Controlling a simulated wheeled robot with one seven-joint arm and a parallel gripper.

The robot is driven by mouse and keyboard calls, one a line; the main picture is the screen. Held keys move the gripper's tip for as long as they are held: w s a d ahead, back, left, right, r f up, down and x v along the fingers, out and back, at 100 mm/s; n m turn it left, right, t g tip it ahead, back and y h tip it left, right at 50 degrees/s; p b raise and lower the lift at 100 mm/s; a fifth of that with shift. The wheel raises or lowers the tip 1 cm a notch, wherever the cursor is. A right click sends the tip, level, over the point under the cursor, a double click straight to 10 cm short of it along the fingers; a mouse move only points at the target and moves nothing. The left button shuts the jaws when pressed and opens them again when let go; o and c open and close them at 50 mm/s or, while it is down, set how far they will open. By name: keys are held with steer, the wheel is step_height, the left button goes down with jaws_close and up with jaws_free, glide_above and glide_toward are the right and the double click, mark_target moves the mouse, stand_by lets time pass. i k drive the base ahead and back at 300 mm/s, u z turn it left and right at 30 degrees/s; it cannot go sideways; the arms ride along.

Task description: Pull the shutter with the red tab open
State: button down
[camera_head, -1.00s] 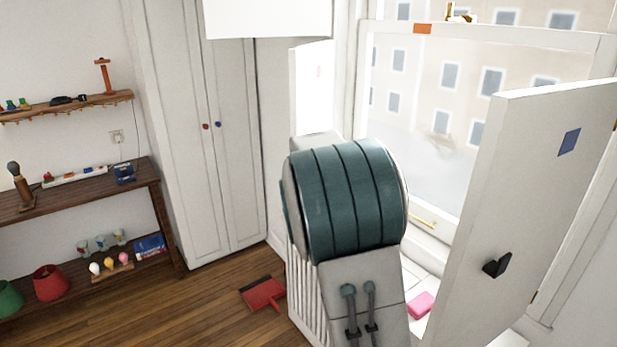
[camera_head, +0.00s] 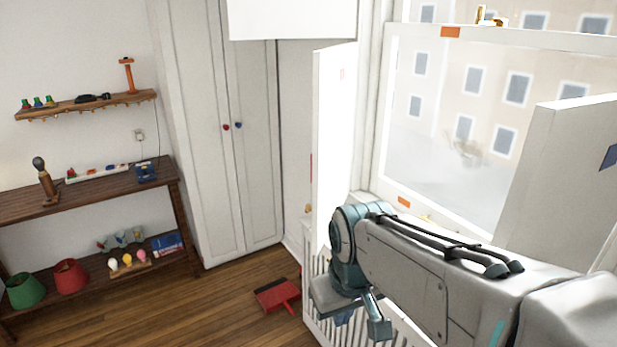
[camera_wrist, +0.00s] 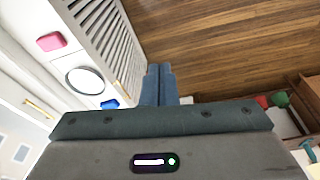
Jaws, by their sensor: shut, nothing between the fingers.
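The left shutter (camera_head: 333,130) is a white panel beside the window, standing out into the room. The right shutter (camera_head: 570,185) stands out at the right, with a blue tab (camera_head: 609,157). My gripper is shut and empty in the wrist view (camera_wrist: 158,73), over the radiator side and floor.
A slatted radiator cover (camera_wrist: 105,35) stands beneath the window; a pink block (camera_wrist: 51,41), a round mirror-like disc (camera_wrist: 85,80) and a blue item (camera_wrist: 109,104) lie on the sill. A red dustpan (camera_head: 277,296) lies on the floor. A tall cupboard (camera_head: 225,150) and shelves stand left.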

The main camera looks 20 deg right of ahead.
mark_target(334, 68)
steer(key=z, duration=0.05)
steer(key=i, duration=1.2)
steer(key=z, duration=0.05)
